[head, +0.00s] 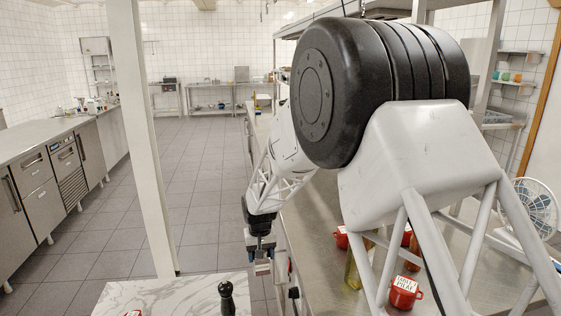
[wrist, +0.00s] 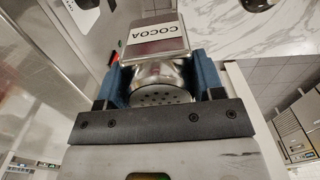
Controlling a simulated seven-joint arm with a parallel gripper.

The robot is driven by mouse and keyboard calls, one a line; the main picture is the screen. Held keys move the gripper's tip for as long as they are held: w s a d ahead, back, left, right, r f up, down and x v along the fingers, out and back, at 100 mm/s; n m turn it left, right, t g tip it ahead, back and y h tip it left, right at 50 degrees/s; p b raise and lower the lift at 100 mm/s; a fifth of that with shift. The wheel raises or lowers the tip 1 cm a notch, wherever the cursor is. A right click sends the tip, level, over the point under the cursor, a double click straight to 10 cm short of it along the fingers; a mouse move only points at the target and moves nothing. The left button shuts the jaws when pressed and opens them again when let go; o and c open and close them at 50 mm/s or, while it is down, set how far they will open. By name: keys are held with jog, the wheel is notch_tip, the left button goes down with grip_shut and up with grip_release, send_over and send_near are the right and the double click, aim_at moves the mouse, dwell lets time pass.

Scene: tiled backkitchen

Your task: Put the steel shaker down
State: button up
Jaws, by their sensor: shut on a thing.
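The steel shaker (wrist: 165,72) is in the wrist view, a shiny metal body with a perforated end and a white label reading COCOA. My gripper (wrist: 165,82) has its blue fingers shut on either side of it. In the head view my gripper (head: 262,256) hangs low, between the marble-topped table and the steel counter. The shaker shows there only as a small pale patch at the fingers. The marble table (head: 150,296) is at the bottom left, and the shaker appears apart from it.
A dark mill (head: 227,298) stands on the marble table near its right side. The steel counter (head: 325,215) on the right holds red pots (head: 405,292) and bottles, partly behind my arm. A white post (head: 150,150) rises behind the marble table. A fan (head: 535,205) stands far right.

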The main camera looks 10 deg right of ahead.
jog(key=w+d+r, duration=1.3)
jog(key=d, duration=0.1)
jog(key=w+d+f, duration=0.1)
jog(key=w+d, duration=0.1)
jog(key=d, duration=0.9)
jog(key=w+d+f, duration=0.1)
jog(key=w+d, duration=0.1)
jog(key=d, duration=0.9)
jog(key=shift+w+d+f+m, duration=0.3)
jog(key=shift+d+f+m, duration=0.05)
jog(key=shift+d+m, duration=0.05)
jog(key=shift+f, duration=2.5)
jog(key=shift+f, duration=0.1)
